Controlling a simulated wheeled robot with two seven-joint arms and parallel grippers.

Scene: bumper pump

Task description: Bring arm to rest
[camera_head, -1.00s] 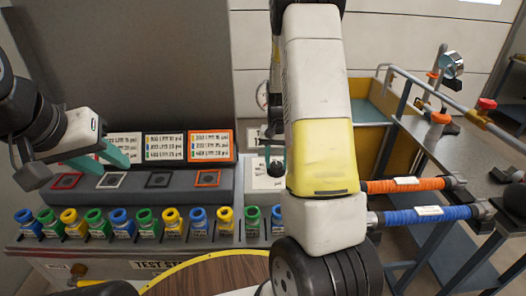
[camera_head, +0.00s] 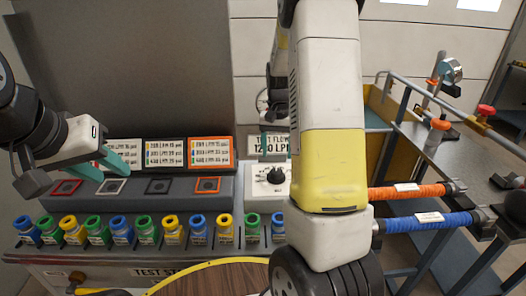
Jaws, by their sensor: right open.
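My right arm (camera_head: 330,130), white with a yellow band, stands upright across the middle of the head view. It hides most of my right gripper (camera_head: 280,105); only dark parts and a bit of teal show at the arm's left edge, above the knob panel and apart from it. My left gripper (camera_head: 104,163) reaches in from the left with its teal fingers apart and empty, in front of the label cards. A black knob (camera_head: 275,176) on a white panel stands clear below a "TEST FLOW" sign (camera_head: 267,144).
A row of blue, green and yellow capped valves (camera_head: 122,230) runs along the console front. Label cards (camera_head: 210,152) stand behind square pads (camera_head: 207,185). At right, orange (camera_head: 408,191) and blue (camera_head: 425,220) hoses lie beside a metal cart (camera_head: 470,160). A round wooden top (camera_head: 225,280) is at the bottom.

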